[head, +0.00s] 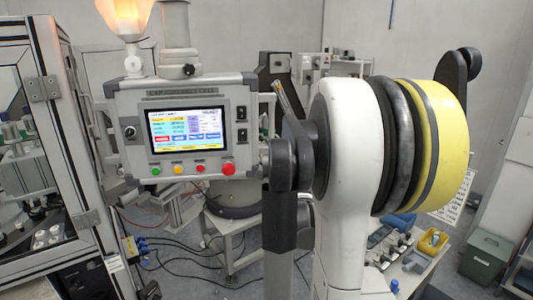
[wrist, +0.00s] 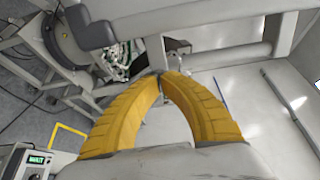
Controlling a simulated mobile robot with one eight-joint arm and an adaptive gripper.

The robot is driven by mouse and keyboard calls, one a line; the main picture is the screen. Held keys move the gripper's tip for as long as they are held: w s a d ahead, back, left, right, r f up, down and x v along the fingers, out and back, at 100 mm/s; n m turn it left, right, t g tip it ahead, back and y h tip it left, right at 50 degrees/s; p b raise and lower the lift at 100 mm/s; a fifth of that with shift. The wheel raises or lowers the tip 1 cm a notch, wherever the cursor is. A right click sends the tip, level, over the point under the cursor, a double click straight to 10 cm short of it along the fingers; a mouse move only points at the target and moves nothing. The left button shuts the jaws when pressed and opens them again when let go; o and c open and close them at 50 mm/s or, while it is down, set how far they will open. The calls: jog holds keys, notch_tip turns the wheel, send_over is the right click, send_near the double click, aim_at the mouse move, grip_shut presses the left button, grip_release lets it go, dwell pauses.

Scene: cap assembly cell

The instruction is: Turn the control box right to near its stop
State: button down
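The control box (head: 195,130) is a grey panel with a lit screen, several coloured buttons and a red knob. It hangs at the left of the head view, below a grey post, with its screen facing me. My gripper is hidden behind my arm in the head view. In the wrist view my gripper (wrist: 164,77) shows two curved yellow fingers whose tips come together, with no clear object between them. A grey bar (wrist: 154,55) shows just beyond the tips; I cannot tell whether they touch it. The control box cannot be surely made out in the wrist view.
A framed machine (head: 60,140) stands close on the left. An orange-white lamp (head: 127,18) sits above the control box. A bench with a yellow bin (head: 433,241) and a grey-green box (head: 488,257) are at lower right. Cables lie on the floor.

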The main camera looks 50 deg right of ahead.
jog(key=shift+w+d, duration=0.1)
dwell(0.3)
jog(key=w+d+n+t+y+b, duration=0.1)
jog(key=w+d+n+y, duration=0.3)
jog(key=w, duration=0.8)
jog(key=w+d+n+t+y+b, duration=0.1)
jog(key=w+d+n+t+y, duration=0.2)
jog(key=w, duration=1)
jog(key=shift+w+d+n+t+y, duration=0.3)
jog(key=shift+d+n+y, duration=0.6)
jog(key=shift+d+y, duration=1.4)
jog(key=shift+a+y, duration=0.5)
jog(key=shift+s+b, duration=0.1)
jog(key=shift+b, duration=0.2)
